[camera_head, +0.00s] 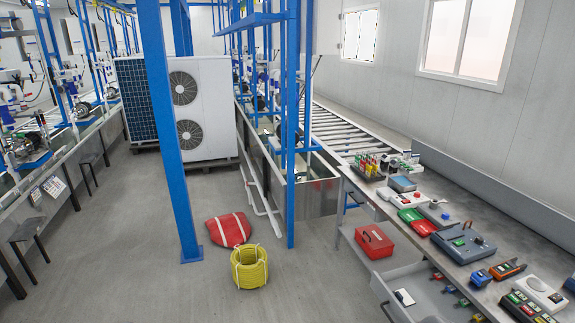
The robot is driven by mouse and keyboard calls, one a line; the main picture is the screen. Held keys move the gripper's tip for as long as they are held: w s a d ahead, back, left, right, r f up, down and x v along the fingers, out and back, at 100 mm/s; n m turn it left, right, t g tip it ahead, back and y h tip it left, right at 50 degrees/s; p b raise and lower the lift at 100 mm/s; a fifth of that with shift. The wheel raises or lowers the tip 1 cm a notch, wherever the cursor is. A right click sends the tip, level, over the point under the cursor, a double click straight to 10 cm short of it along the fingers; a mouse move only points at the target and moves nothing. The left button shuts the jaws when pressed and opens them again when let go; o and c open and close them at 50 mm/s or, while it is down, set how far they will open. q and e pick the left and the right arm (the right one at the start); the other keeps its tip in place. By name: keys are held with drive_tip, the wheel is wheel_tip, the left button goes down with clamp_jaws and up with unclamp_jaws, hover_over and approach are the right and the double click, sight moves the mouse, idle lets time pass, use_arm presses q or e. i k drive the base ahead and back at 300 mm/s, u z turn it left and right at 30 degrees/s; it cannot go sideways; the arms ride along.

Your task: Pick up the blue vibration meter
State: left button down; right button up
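A small blue device (480,278) lies on the grey workbench (450,268) at the right, near its front edge. It may be the blue vibration meter, but it is too small to tell. Another blue item (570,285) is cut off by the right picture edge. A larger blue-grey unit (462,243) lies farther back on the bench. Neither of my grippers is in view.
An orange-and-black handheld device (507,269) lies beside the small blue device. An open drawer (412,290) juts out below the bench. A red toolbox (374,241), yellow coil (249,267) and red bag (229,230) are nearby.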

sight(480, 278)
drive_tip(key=z, duration=0.7)
drive_tip(key=i, duration=0.75)
drive_tip(key=u, duration=0.5)
drive_tip(key=i, duration=0.85)
drive_tip(key=z, duration=0.6)
